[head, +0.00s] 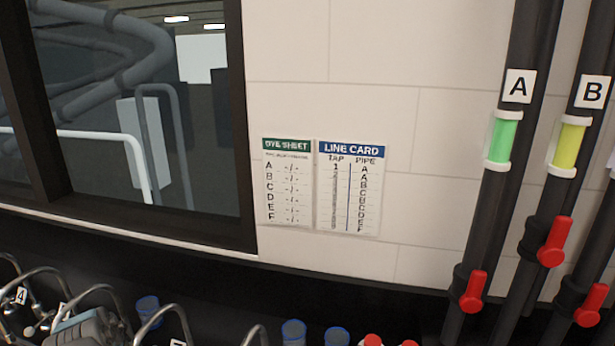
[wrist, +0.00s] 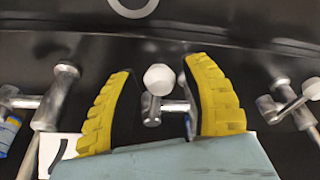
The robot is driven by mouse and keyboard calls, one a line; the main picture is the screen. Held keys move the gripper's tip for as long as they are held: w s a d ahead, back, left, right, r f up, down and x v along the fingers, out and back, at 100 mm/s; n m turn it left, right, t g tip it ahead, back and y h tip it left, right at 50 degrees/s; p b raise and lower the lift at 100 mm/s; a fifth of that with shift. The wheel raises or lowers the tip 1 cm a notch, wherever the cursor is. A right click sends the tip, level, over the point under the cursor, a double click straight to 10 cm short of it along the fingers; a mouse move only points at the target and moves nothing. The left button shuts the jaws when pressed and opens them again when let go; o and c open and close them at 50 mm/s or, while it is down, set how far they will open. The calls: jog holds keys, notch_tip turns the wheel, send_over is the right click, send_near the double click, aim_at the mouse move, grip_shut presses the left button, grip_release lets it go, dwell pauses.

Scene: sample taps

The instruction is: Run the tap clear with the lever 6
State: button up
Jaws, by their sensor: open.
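In the wrist view my gripper (wrist: 157,78) is open, with one yellow ribbed finger on each side of a tap lever with a white knob (wrist: 160,80). The knob shows between the fingertips, with gaps on both sides, and neither finger is seen touching it. Part of the metal tap behind it is hidden by my gripper's body. No number is readable on this lever, so I cannot tell whether it is lever 6. In the head view part of my gripper (head: 85,328) shows at the lower left, among the curved tap spouts (head: 100,292).
Other metal taps stand close on the left (wrist: 48,105) and right (wrist: 290,100) in the wrist view. In the head view, blue-rimmed cups (head: 293,332) stand along the bottom. A line card (head: 350,188) and a dye sheet (head: 288,185) hang on the wall. Pipes with red valves (head: 474,292) rise at right.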

jog(key=p+v, duration=0.5)
jog(key=p, duration=0.4)
jog(key=p+v, duration=0.3)
jog(key=p, duration=0.1)
jog(key=shift+p, duration=0.4)
jog(key=shift+w, duration=0.1)
